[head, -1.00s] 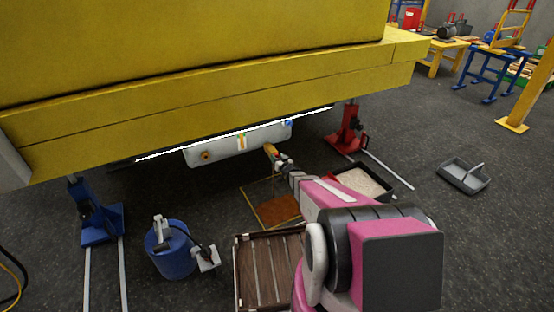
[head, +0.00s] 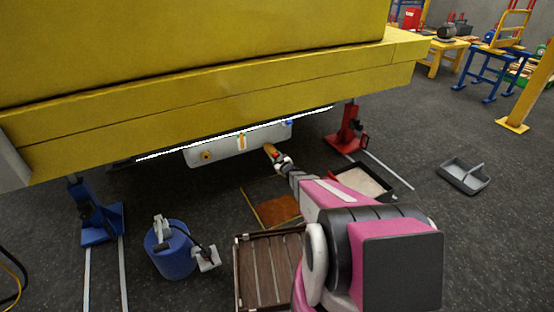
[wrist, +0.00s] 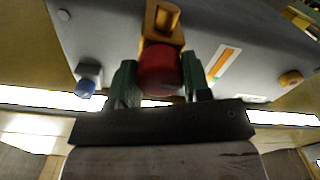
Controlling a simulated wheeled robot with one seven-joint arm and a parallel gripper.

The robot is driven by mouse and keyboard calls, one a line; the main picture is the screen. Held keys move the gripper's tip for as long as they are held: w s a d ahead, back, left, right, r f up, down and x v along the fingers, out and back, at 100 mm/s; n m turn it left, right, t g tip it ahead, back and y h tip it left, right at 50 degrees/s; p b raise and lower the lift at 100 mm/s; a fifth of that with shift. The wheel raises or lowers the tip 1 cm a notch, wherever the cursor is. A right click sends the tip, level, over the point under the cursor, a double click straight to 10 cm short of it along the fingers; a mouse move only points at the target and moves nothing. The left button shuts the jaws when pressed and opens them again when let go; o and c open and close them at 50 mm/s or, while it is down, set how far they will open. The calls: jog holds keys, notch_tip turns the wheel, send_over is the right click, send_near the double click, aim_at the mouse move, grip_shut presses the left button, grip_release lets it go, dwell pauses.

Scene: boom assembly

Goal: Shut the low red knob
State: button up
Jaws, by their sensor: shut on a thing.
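The red knob (wrist: 160,70) sits on a yellow-orange fitting (wrist: 162,20) on the grey panel in the wrist view. My gripper (wrist: 160,82) is shut on the red knob, with one green finger on each side of it. In the head view my gripper (head: 279,160) is small, under the yellow boom at the right part of the light grey box (head: 222,148). The knob is small there and partly hidden by the gripper.
A blue knob (wrist: 86,82) and a yellow knob (wrist: 290,77) are on the same panel. The yellow boom (head: 200,100) hangs low overhead. A red stand (head: 349,130), blue stand (head: 98,215), blue bucket (head: 172,255) and slatted crate (head: 238,280) stand nearby.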

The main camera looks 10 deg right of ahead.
jog(key=n, duration=0.4)
jog(key=shift+a+n, duration=0.1)
jog(key=shift+n, duration=1.9)
jog(key=o, duration=0.9)
jog(key=shift+s, duration=0.1)
jog(key=v, duration=1)
jog(key=shift+s, duration=0.35)
jog(key=shift+r, duration=0.1)
